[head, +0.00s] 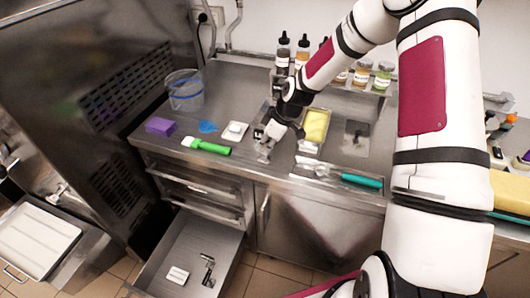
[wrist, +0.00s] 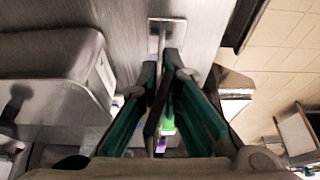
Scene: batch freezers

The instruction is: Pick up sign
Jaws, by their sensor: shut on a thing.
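My gripper (head: 268,141) is over the metal counter, left of the yellow-filled pan, in the head view. In the wrist view its green-padded fingers (wrist: 161,78) are closed on a thin, dark upright panel, which I take to be the sign (wrist: 154,118), seen nearly edge-on. A pale square base plate (wrist: 167,24) with a short stem shows just beyond the fingertips. In the head view the sign is small and mostly hidden by my gripper. I cannot tell whether its base touches the counter.
Bottles (head: 283,52) line the back. An open drawer (head: 215,238) juts out below.

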